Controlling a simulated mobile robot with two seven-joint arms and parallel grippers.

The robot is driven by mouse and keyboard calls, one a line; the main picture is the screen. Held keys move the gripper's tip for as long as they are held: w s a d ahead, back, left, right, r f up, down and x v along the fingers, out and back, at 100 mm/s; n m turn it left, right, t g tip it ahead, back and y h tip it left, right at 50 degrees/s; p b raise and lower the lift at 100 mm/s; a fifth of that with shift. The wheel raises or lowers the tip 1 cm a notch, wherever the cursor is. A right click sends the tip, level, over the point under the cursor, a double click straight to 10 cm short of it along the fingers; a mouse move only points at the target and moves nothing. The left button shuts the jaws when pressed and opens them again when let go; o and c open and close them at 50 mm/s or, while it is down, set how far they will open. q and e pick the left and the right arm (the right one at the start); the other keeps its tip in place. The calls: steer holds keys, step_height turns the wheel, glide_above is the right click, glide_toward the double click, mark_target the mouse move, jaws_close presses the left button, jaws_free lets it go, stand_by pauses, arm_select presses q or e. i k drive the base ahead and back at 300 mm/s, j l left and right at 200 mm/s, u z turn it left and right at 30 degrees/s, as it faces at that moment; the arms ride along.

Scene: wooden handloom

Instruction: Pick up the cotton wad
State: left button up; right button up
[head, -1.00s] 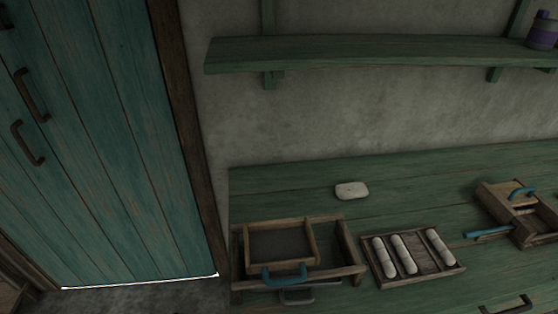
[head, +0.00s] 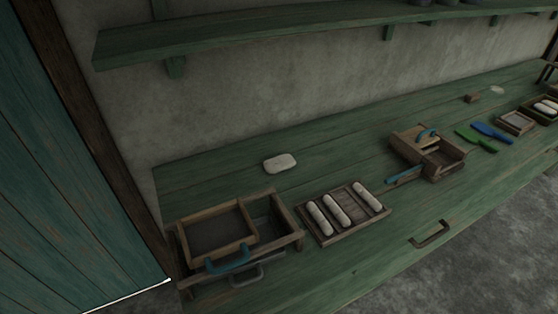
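A white, rounded, flat pad that looks like the cotton wad (head: 280,163) lies on the green wooden bench (head: 330,150), toward the wall. It lies behind the wooden box and the roll tray, touching neither. A second small pale patch (head: 497,90) lies at the far right of the bench; it is too small to tell what it is. Neither of my grippers shows in the head view.
A wooden box with a blue handle (head: 228,260) stands at the bench's front left. Beside it is a tray (head: 325,236) with 3 white rolls. A wooden device (head: 428,152) stands further right, then green and blue paddles (head: 490,132). A shelf (head: 280,27) runs above.

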mark_target(277, 165)
steer(key=l+u, duration=0.2)
steer(key=l, duration=0.25)
steer(key=k+l+u, duration=0.25)
steer(key=l, duration=0.15)
steer(key=l+u, duration=0.2)
steer(key=l, duration=0.2)
steer(key=k+l+u, duration=0.25)
steer(key=l, duration=0.15)
steer(key=k+l+u, duration=0.2)
steer(key=l, duration=0.15)
steer(key=k+l+u, duration=0.25)
steer(key=i+l, duration=0.1)
